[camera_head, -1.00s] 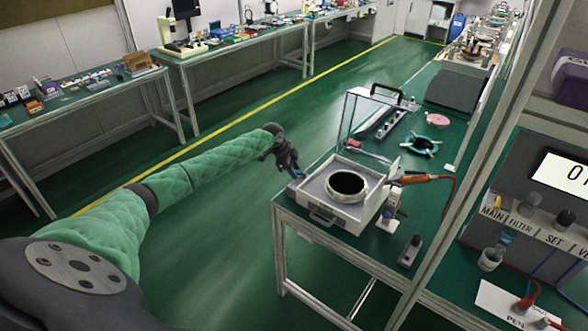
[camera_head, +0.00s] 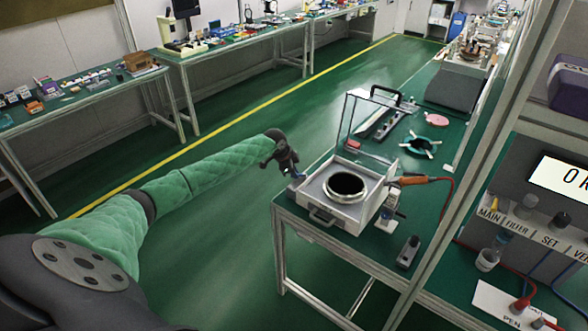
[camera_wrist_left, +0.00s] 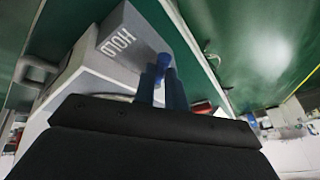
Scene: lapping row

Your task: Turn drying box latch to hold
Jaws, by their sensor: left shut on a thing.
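The drying box (camera_head: 312,205) is a white case with a clear lid standing open, at the near left corner of the green bench. A ring with a dark round opening (camera_head: 345,185) sits in it. My left gripper (camera_head: 296,174) is at the box's left rear side. In the left wrist view, the box side carries the word HOLD (camera_wrist_left: 115,42), and a blue latch (camera_wrist_left: 163,61) stands beside that word. My left fingers (camera_wrist_left: 161,88) are shut on the latch, hiding part of it. My right gripper is not in view.
An orange-handled tool (camera_head: 412,181) with a red cable lies at the box's right. A teal fixture (camera_head: 421,145) and a pink disc (camera_head: 437,120) lie behind it. A metal frame post (camera_head: 455,175) rises at the right. The floor left of the bench is clear.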

